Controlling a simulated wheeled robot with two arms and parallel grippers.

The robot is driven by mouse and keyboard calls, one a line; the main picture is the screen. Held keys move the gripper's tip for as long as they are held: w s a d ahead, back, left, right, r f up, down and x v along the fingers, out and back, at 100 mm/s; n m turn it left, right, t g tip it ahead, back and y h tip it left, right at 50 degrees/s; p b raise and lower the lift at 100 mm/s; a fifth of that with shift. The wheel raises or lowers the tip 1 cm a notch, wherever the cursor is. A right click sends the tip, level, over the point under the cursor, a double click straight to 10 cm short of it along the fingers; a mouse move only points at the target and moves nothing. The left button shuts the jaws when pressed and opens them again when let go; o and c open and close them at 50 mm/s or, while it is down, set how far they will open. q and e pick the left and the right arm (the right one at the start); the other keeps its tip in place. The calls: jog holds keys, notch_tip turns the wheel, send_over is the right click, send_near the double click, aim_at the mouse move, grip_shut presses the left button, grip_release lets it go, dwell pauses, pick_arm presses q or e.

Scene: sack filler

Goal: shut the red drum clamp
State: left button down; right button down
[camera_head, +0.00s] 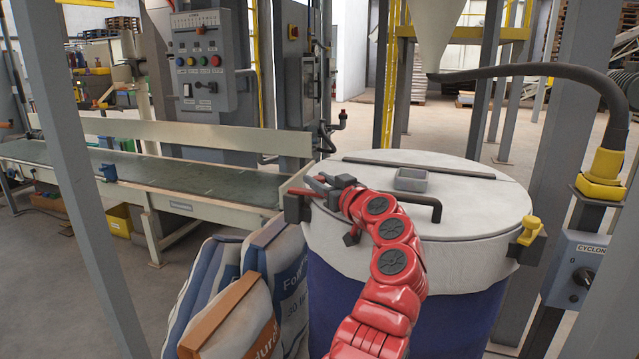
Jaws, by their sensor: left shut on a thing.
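The drum has a white lid (468,194) and a blue body (450,310). The red clamp (303,193) is at the left side of the lid rim, above a dark bracket (293,208). A short red bar of it shows, pointing left over the rim. My red left arm reaches up from the bottom, and its dark left gripper (322,184) is at the clamp, shut on its red lever. The gripper hides part of the lever, so its exact angle is hard to tell. My right gripper is out of view.
A yellow clamp (529,229) sits on the rim's right side. A dark handle (425,203) stands on the lid. Filled sacks (235,320) lean left of the drum. Grey posts (75,170) and a conveyor (190,176) stand at left, a cyclone switch box (582,272) at right.

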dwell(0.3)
pick_arm(q)
jog(key=c, duration=0.5)
grip_release()
jog(key=shift+w+f, duration=0.1)
jog(key=shift+s+d, duration=0.25)
jog(key=shift+s, duration=0.1)
jog(key=p+v, duration=0.2)
jog(key=v, duration=1.4)
jog(key=shift+s+d, duration=0.1)
jog(key=shift+s, duration=0.2)
